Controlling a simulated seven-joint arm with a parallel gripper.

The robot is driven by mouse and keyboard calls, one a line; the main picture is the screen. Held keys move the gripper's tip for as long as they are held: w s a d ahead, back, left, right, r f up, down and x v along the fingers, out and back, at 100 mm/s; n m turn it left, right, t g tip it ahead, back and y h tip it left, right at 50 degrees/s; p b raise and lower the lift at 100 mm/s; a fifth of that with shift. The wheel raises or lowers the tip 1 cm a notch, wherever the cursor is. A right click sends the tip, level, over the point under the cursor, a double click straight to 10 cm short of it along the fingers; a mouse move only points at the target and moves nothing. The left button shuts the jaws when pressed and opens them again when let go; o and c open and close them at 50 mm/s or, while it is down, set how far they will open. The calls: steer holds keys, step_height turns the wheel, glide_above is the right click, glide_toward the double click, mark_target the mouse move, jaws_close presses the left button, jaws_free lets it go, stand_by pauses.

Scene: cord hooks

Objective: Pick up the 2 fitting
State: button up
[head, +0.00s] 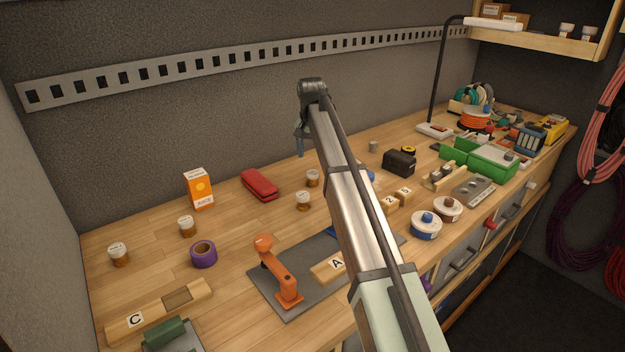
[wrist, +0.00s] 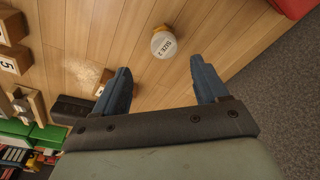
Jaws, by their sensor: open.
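In the wrist view a small jar (wrist: 163,43) with an amber body and a white lid reads "SIZE 2". It stands on the bench beyond and between my open fingers, apart from them. In the head view it is probably the rear jar (head: 312,178), right of the red stapler; its label is too small to read there. My gripper (head: 300,146) hangs above the back of the bench, fingers down and empty. Its two blue fingers also show in the wrist view (wrist: 160,66). A wooden block (head: 390,201) right of my arm also bears a 2.
A similar jar (head: 303,201) stands just in front. The red stapler (head: 260,185) lies to the left, and a black box (head: 399,163) is to the right. The grey back wall (head: 200,120) is close behind. My arm hides part of the bench middle.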

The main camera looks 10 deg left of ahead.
mark_target(312, 172)
steer(key=f, duration=0.5)
steer(key=shift+w, duration=0.35)
steer(key=shift+w+a+f, duration=0.15)
steer(key=shift+w+f, duration=0.05)
steer(key=shift+f, duration=1.15)
steer(key=shift+w+a+f, duration=0.1)
steer(key=shift+w+f, duration=0.1)
steer(key=shift+f, duration=1.1)
steer(key=c, duration=1.2)
steer(key=shift+r, duration=0.1)
steer(key=shift+r, duration=0.1)
